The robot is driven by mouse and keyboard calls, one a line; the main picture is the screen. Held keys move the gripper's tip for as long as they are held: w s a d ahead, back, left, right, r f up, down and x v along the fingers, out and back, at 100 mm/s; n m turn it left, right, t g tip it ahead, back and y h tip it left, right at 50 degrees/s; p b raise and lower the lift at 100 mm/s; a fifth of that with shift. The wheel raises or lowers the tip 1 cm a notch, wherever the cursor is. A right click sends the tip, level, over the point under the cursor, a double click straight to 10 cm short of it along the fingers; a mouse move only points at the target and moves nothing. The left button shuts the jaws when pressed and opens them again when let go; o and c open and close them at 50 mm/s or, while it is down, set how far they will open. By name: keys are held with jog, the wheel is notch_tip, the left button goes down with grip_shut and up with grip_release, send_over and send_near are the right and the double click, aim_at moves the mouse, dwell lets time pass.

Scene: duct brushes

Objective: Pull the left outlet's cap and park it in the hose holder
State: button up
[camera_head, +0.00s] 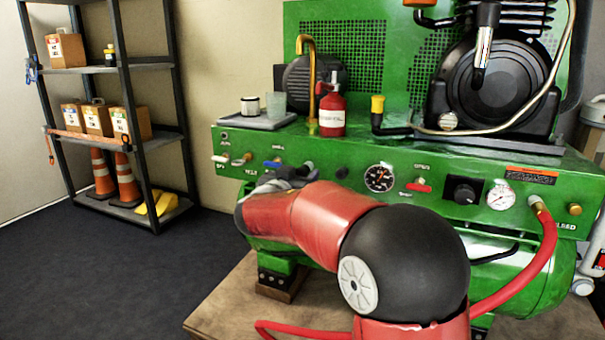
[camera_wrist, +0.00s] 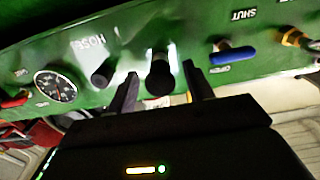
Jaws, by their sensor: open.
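My gripper (camera_wrist: 161,82) is open, with its two dark fingers on either side of a round black knob-like part (camera_wrist: 160,72) on the green panel. This part looks like the outlet's cap. I cannot tell whether the fingers touch it. A dark peg (camera_wrist: 103,72) beside the HOSE label, left of the fingers in the wrist view, looks like the hose holder and appears empty. In the head view my gripper (camera_head: 294,177) is at the panel, left of the black-faced gauge (camera_head: 379,177). My red and black arm hides much of the area below it.
A blue valve lever (camera_wrist: 235,56) sits close right of the fingers in the wrist view. A brass fitting (camera_wrist: 293,38) is beyond it. A red hose (camera_head: 545,240) hangs from the panel's right end. A fire extinguisher (camera_head: 332,112) stands on the ledge above.

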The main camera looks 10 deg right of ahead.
grip_shut()
dwell(0.4)
jog(key=shift+s+a, duration=0.1)
jog(key=shift+v, duration=2.85)
